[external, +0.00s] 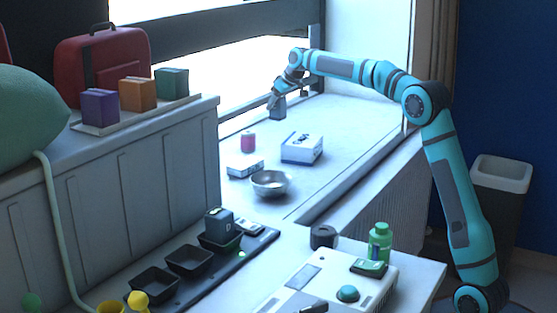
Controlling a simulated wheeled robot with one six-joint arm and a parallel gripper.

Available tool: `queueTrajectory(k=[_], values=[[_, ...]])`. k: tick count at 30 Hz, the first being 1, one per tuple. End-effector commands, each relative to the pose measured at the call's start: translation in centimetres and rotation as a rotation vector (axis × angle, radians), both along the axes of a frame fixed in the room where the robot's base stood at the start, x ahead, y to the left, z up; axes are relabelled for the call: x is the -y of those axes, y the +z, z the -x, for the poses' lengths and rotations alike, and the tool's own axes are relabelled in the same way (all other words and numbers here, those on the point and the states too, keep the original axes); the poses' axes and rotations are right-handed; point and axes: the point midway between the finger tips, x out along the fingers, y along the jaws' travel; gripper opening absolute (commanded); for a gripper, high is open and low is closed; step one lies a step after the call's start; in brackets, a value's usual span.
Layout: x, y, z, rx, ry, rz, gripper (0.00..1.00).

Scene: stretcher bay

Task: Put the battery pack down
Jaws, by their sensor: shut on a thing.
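My gripper (273,99) is at the far end of the white window ledge (330,118), pointing down. It is shut on a small dark grey block, which looks like the battery pack (279,108). The pack is upright, at or just above the ledge surface; I cannot tell whether it touches. A similar dark block (219,222) sits in the far cup of a black charging strip (215,262) on the near counter; the strip's other cups are empty.
The window frame (262,82) runs behind. The ledge right of the pack is clear.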

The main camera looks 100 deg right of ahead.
Motion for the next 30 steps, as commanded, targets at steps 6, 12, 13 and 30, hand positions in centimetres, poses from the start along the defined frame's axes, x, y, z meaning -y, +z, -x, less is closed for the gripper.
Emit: queueTrajectory(k=[6, 12, 13, 30], values=[[-0.1, -3.5, 0.0, 0.000, 0.001, 0.000, 0.08], [-0.1, -4.8, 0.0, 0.000, 0.001, 0.001, 0.08], [-0.1, -4.9, 0.0, 0.000, 0.001, 0.001, 0.08], [-0.1, -8.4, 0.0, 0.001, 0.001, 0.002, 0.08]])
